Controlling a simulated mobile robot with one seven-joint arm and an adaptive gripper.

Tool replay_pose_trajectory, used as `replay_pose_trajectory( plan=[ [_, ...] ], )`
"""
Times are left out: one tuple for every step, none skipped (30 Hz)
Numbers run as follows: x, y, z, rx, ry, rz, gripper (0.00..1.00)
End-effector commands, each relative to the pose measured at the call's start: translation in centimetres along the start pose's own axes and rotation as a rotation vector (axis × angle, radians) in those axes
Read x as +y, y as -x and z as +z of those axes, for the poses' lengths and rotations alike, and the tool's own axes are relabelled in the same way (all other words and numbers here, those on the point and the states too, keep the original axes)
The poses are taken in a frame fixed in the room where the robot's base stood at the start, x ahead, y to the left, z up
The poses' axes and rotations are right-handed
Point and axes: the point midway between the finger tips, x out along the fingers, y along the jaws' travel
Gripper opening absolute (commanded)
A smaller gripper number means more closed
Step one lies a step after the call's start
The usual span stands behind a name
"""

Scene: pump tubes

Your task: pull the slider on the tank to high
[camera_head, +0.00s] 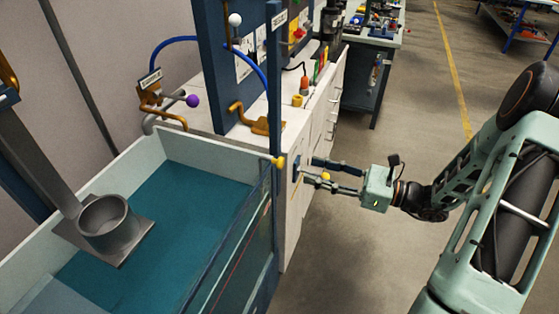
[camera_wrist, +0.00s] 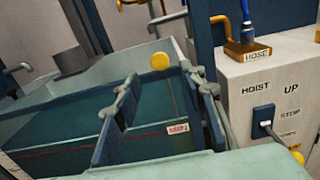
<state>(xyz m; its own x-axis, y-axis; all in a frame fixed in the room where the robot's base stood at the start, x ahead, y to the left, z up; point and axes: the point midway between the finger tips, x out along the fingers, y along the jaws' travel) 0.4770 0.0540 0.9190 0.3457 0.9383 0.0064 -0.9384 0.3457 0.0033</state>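The tank (camera_head: 95,165) holds teal liquid and fills the lower left of the head view. A yellow knob (camera_head: 279,161), which looks like the slider handle, sits at the tank's near right corner. In the wrist view this knob (camera_wrist: 160,61) appears beyond the fingertips, centred between them, with nothing gripping it. My gripper (camera_head: 311,169) is open and empty in front of the white cabinet, right of the knob. Its two dark-padded fingers (camera_wrist: 160,78) are spread in the wrist view. No high marking is legible.
A hoist switch (camera_wrist: 264,120) marked UP and STOP, with a yellow-tipped lever (camera_wrist: 298,157), is on the white cabinet (camera_wrist: 280,75), close right of my fingers. A blue post (camera_head: 272,110) rises by the tank corner. A grey metal cup (camera_head: 105,222) hangs over the tank. Floor on the right is clear.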

Motion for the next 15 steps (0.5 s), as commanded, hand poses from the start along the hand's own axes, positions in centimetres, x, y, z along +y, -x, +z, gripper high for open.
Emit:
replay_pose_trajectory(
  plan=[
    [0.1,-0.8,0.0,0.000,0.000,0.005,0.38],
    [0.1,-1.3,0.0,0.000,0.000,0.006,0.38],
    [0.2,-2.0,0.1,0.001,0.001,0.008,0.38],
    [0.2,-2.6,0.0,0.002,0.001,0.008,0.38],
    [0.2,-3.2,0.0,0.002,0.001,0.007,0.38],
    [0.2,-4.0,0.0,0.002,0.002,0.008,0.38],
    [0.2,-4.6,0.0,0.002,0.002,0.008,0.38],
    [0.2,-5.2,0.0,0.003,0.002,0.009,0.38],
    [0.2,-5.9,-0.1,0.003,0.002,0.008,0.38],
    [0.2,-6.4,-0.1,0.003,0.002,0.008,0.38],
    [0.2,-7.0,-0.1,0.004,0.002,0.008,0.38],
    [0.2,-7.6,-0.1,0.005,0.002,0.007,0.38],
    [0.2,-8.0,-0.1,0.005,0.002,0.007,0.38],
    [0.2,-8.4,-0.1,0.005,0.002,0.007,0.38],
    [0.2,-8.8,-0.1,0.004,0.002,0.007,0.38]
  ],
)
